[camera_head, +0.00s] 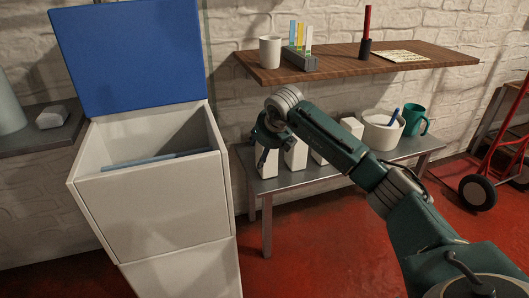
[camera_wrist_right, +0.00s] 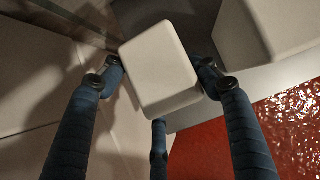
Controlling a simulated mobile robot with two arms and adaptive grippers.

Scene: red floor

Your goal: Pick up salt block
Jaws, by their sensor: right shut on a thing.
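A white salt block (camera_wrist_right: 160,72) with rounded edges sits between the blue fingers of my right gripper (camera_wrist_right: 160,82) in the right wrist view. The fingers are closed on its sides. In the head view, my right gripper (camera_head: 267,136) points down at the left end of the low grey table, and the held block (camera_head: 267,164) shows below it. I cannot tell whether the block still touches the table. Similar white blocks (camera_head: 296,155) stand to its right, one also at the upper right of the wrist view (camera_wrist_right: 262,25). My left gripper is out of view.
A white bin (camera_head: 150,215) with an open blue lid (camera_head: 130,55) stands close on the left. A wooden shelf (camera_head: 440,58) with a mug (camera_head: 270,51) and tube rack hangs above. A white pot (camera_head: 382,133) and teal mug (camera_head: 414,120) stand on the grey table (camera_head: 310,178).

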